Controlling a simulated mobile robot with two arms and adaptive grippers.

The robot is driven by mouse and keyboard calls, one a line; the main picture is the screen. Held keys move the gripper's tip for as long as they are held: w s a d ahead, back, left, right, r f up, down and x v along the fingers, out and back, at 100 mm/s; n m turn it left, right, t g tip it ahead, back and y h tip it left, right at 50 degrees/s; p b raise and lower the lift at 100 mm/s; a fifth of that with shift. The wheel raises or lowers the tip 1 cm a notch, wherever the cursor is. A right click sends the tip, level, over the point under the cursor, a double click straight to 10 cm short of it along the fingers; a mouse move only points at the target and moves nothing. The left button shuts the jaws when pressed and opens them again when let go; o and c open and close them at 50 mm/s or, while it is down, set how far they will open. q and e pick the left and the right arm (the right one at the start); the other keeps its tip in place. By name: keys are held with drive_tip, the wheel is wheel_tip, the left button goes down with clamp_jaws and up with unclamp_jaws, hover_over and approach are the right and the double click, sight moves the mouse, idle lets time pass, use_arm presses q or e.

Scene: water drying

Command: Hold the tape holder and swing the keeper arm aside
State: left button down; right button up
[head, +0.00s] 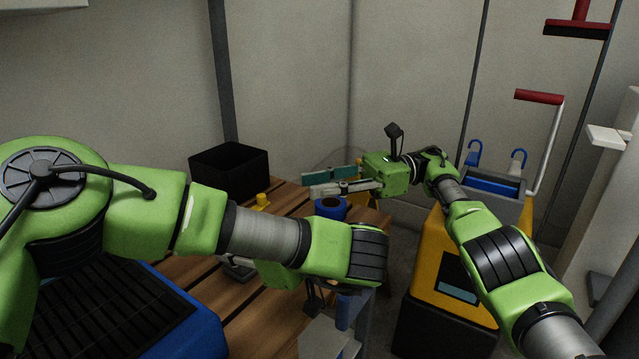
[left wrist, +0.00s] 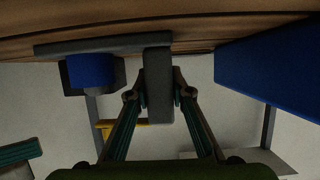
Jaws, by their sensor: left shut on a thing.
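My left gripper (left wrist: 158,92) is shut on the upright grey post of the tape holder (left wrist: 157,112), seen in the left wrist view, which looks upside down. The holder's flat grey base (left wrist: 62,48) lies on the table, with a blue roll (left wrist: 90,70) beside the post. A yellow bar (left wrist: 128,124) shows left of the post and may be the keeper arm. In the head view my left arm hides most of the holder; a yellow piece (head: 262,200) shows above it. My right gripper (head: 309,184) is open and empty, its fingers apart, right of the yellow piece.
A blue cylinder with a dark centre (head: 330,207) stands below my right gripper. A black open box (head: 230,172) is at the table's back. A blue crate with a black grid (head: 110,310) is at front left. A yellow wringer bucket (head: 430,265) stands right of the wooden table (head: 190,268).

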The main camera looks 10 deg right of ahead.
drive_tip(key=c, duration=0.7)
drive_tip(key=shift+w+d+t, duration=0.1)
drive_tip(key=shift+d+t, duration=0.3)
drive_tip(key=shift+d, duration=0.1)
clamp_jaws()
drive_tip(key=s+d+r+m+t+h, duration=0.4)
drive_tip(key=s+d+m+t, duration=0.15)
drive_tip(key=s, duration=0.25)
drive_tip(key=r+x, duration=0.1)
drive_tip(key=x, duration=1.4)
drive_tip(key=shift+w+t, duration=0.3)
drive_tip(key=shift+t, duration=0.05)
